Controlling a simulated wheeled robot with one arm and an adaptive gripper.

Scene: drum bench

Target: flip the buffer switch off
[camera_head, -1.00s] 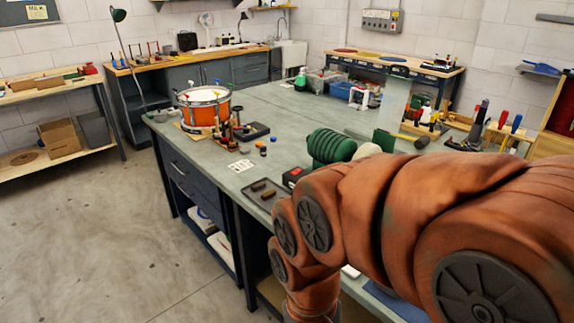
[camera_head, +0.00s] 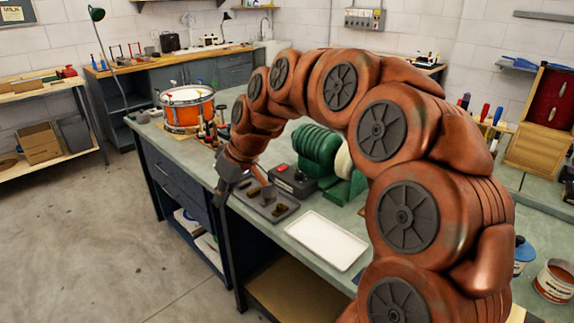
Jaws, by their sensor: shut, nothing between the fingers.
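The green buffer (camera_head: 318,150) with a pale wheel (camera_head: 343,162) stands on the bench, partly behind my arm. A dark switch box (camera_head: 293,182) with a small red part on top sits at its front left. I cannot tell the switch's position at this size. My gripper (camera_head: 219,201) is shut and empty, pointing down at the bench's front edge, left of the switch box and apart from it.
A grey tray (camera_head: 288,207) with small dark parts lies between my gripper and the switch box. A white tray (camera_head: 326,241) lies in front of the buffer. An orange drum (camera_head: 187,108) stands at the bench's far left, with small bottles beside it. Cans stand at lower right.

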